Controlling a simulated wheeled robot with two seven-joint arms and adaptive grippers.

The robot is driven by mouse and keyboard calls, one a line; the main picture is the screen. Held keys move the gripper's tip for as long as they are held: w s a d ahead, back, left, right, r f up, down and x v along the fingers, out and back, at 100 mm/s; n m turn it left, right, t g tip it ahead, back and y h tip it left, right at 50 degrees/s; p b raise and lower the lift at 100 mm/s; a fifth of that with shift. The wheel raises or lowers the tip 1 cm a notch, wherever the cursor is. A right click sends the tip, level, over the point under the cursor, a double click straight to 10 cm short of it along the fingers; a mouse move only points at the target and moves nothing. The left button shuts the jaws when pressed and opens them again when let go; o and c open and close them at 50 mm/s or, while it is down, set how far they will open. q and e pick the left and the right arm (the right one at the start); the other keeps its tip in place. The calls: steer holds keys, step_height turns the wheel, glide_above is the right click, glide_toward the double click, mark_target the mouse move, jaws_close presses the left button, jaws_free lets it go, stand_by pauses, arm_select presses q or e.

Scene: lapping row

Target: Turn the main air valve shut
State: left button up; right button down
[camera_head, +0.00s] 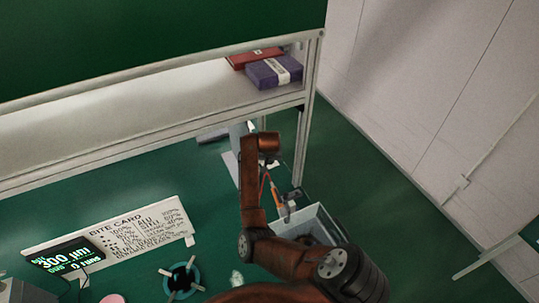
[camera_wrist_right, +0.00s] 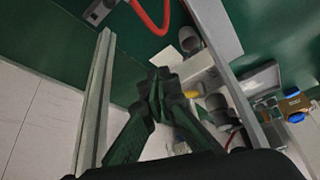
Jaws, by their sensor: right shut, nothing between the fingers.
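My right arm comes in from the lower right in the head view and reaches toward the shelf post. Its fingers are not clear there. In the right wrist view my right gripper (camera_wrist_right: 160,78) is shut and empty, with its dark green fingers together. Just beyond and right of the fingertips is a pale grey air unit (camera_wrist_right: 198,80) with dark bowls. A small yellow part (camera_wrist_right: 191,94) shows on it, close to the fingertips; I cannot tell whether it touches them or is the main air valve's handle. My left gripper is not in view.
A pale shelf post (camera_wrist_right: 95,85) stands left of the gripper, and a red hose (camera_wrist_right: 152,20) curves above. Brass and blue fittings (camera_wrist_right: 293,105) lie right. In the head view, a grey bin (camera_head: 310,222) stands by my arm and a purple box (camera_head: 273,72) sits on the shelf.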

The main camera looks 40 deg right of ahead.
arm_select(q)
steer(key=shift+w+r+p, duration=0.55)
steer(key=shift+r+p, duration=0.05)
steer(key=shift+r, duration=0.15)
arm_select(e)
steer(key=w+d, duration=0.1)
steer(key=w+d+f, duration=0.2)
steer(key=shift+w+d, duration=0.35)
steer(key=shift+w, duration=0.15)
